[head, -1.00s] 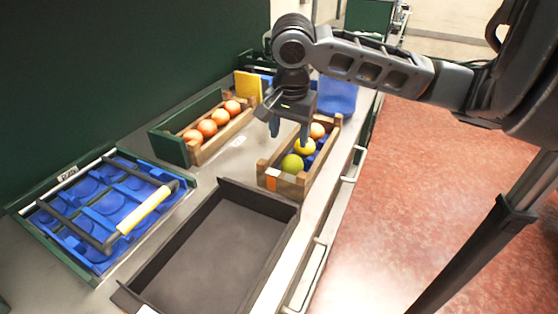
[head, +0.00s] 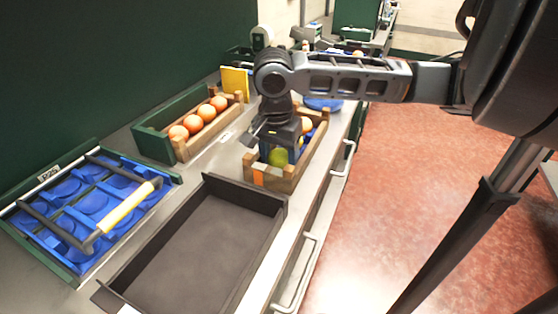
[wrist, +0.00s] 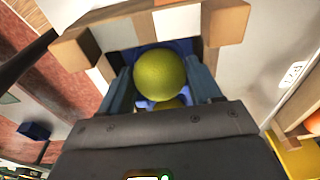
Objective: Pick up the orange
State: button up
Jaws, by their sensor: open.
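My gripper (head: 281,150) is open and lowered into the right wooden crate (head: 272,178). A round green fruit (head: 279,158) sits at the crate's near end; in the wrist view this yellow-green fruit (wrist: 160,73) lies between my two open fingers, with no clear grip on it. A yellow fruit (wrist: 170,104) shows just behind it, mostly hidden by my gripper. An orange fruit (head: 307,125) lies farther back in the same crate, partly hidden by my gripper. Several orange fruits (head: 193,124) lie in a row in the left crate.
An empty dark tray (head: 200,245) stands in front of the right crate. A blue rack with a yellow-handled bar (head: 128,207) lies at the left. A yellow block (head: 235,82) stands behind the left crate. A green wall (head: 110,60) bounds the counter; red floor is open at right.

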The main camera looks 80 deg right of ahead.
jog(key=shift+c, duration=0.2)
jog(key=c, duration=0.7)
jog(key=shift+o, duration=0.2)
